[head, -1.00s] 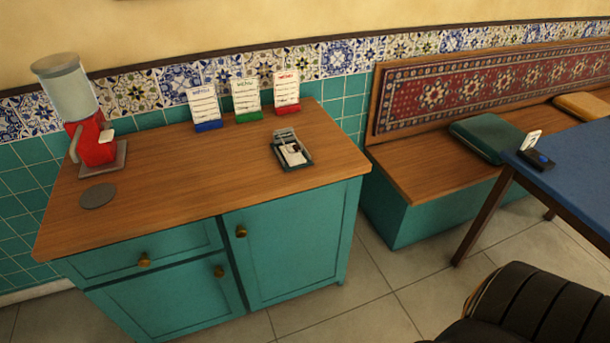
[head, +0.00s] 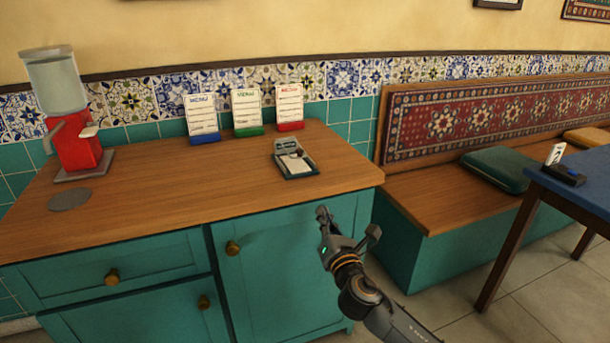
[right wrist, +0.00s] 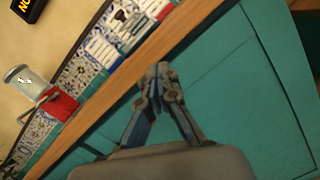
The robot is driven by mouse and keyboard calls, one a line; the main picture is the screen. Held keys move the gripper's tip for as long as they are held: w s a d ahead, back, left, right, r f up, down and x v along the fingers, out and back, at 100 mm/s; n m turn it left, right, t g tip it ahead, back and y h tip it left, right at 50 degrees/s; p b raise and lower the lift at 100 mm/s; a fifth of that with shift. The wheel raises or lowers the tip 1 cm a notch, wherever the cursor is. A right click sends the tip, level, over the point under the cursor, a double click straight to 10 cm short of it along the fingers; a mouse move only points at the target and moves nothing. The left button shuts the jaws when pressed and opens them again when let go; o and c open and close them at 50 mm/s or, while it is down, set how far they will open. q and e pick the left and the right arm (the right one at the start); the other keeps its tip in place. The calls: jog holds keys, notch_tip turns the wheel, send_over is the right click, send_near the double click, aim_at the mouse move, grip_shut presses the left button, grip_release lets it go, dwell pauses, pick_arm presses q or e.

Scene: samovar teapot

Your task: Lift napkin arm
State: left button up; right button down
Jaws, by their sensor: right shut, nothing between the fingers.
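The napkin holder (head: 295,159) is a small dark green tray with white napkins. It sits on the wooden counter near its right side. The napkin arm (head: 292,153) appears to lie low over the napkins; its exact shape is too small to tell. My right gripper (head: 322,212) is in front of the counter's front edge, below and right of the holder, and touches nothing. In the right wrist view its fingers (right wrist: 156,74) meet at the tips, shut and empty. My left gripper is not in view.
The counter top (head: 180,190) is clear in front of the holder. Menu cards (head: 246,111) stand behind it. A red dispenser (head: 78,146) and a grey disc (head: 69,200) are at left. A bench (head: 450,197) and blue table (head: 580,190) are at right.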

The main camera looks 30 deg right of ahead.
aim_at(305, 178)
jog(key=w+r+n, duration=0.1)
jog(key=n, duration=0.1)
jog(key=w+r+n+t+y, duration=0.1)
jog(key=r+n, duration=0.1)
jog(key=w+r+n+t+y, duration=0.1)
jog(key=n, duration=0.1)
jog(key=shift+d+r+n, duration=0.2)
jog(key=shift+d+n, duration=0.15)
jog(key=shift+n, duration=0.05)
jog(key=x, duration=0.8)
jog(key=shift+w+r, duration=0.1)
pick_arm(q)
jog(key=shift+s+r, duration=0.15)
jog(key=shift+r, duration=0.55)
pick_arm(e)
jog(key=shift+w+d+r, duration=0.15)
jog(key=shift+w+r, duration=0.05)
jog(key=shift+w, duration=0.45)
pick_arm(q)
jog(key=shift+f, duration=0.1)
